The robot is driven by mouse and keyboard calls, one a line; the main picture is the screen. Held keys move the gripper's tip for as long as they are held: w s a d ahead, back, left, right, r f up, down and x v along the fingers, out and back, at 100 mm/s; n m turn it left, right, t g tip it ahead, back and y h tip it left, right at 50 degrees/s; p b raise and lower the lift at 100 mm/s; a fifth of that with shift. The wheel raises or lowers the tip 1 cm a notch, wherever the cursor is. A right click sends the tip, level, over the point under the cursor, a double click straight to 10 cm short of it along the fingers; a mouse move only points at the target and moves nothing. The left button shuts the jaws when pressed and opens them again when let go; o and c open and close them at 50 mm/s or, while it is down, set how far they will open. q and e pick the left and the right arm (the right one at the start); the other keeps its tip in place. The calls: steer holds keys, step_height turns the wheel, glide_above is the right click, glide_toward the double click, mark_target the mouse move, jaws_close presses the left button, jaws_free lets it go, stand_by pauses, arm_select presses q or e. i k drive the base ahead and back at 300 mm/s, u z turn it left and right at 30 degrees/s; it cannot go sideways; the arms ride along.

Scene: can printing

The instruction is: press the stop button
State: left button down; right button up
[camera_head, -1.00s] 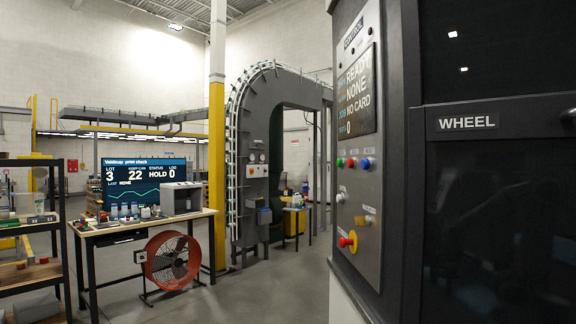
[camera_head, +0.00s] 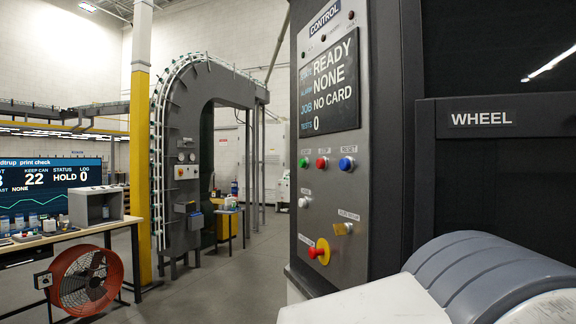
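The control panel (camera_head: 338,212) stands right of centre. Three buttons sit in a row under its display: green (camera_head: 304,163), red (camera_head: 321,163) and blue (camera_head: 346,164). The label over the red button is small and looks like STOP; the one over the blue reads RESET. Lower down, a larger red mushroom button (camera_head: 319,252) sits on a yellow base. A white and grey link of my own arm shows at the lower right, in front of the machine. Neither of my grippers is in view.
The display (camera_head: 330,80) reads READY, NONE, NO CARD, 0. A white knob (camera_head: 303,203) and a yellow switch (camera_head: 343,228) sit between the buttons. The dark WHEEL housing (camera_head: 480,165) stands right of the panel. A bench (camera_head: 60,236) and red fan (camera_head: 87,281) are at left; the floor between is open.

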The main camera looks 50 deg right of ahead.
mark_target(319, 163)
steer(key=z, duration=0.45)
steer(key=i, duration=0.95)
steer(key=z, duration=0.7)
